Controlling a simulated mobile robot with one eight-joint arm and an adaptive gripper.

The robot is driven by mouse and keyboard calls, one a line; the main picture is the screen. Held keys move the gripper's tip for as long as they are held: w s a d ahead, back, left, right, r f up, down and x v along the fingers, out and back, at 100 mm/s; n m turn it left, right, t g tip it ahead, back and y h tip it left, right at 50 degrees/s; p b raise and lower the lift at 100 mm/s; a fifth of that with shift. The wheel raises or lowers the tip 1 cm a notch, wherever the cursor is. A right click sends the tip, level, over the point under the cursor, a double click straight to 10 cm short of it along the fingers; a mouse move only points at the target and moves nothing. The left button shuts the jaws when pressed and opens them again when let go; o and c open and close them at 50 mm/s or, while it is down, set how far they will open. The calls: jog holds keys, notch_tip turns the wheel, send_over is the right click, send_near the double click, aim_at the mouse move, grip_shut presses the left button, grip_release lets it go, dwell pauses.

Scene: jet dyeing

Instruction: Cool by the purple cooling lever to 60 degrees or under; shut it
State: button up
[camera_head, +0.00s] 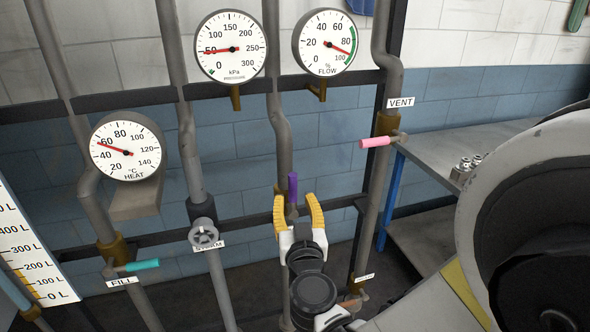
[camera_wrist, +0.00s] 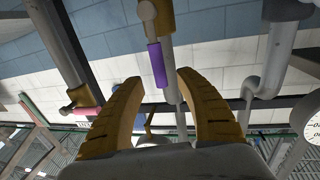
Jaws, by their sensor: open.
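The purple cooling lever (camera_head: 293,188) stands upright, in line with its vertical pipe, in the middle of the head view. My gripper (camera_head: 298,212) is open in front of it, with the yellow fingers at either side of the lever in the picture. In the wrist view the lever (camera_wrist: 156,65) shows between the open fingertips (camera_wrist: 158,82) and a little beyond them; I see no contact. The HEAT gauge (camera_head: 127,147) is at the left, its red needle near and slightly below the 60 mark.
The pink VENT lever (camera_head: 376,142) sticks out at the right, the teal FILL lever (camera_head: 142,265) at the lower left. A STEAM handwheel (camera_head: 205,235) is left of my gripper. PRESSURE (camera_head: 231,46) and FLOW (camera_head: 325,41) gauges hang above. A metal table (camera_head: 440,150) stands at the right.

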aim_at(294, 188)
jog(key=w, duration=0.3)
jog(key=w+b, duration=0.1)
jog(key=w, duration=0.2)
jog(key=shift+w+a, duration=0.2)
jog(key=shift+w, duration=0.15)
grip_shut()
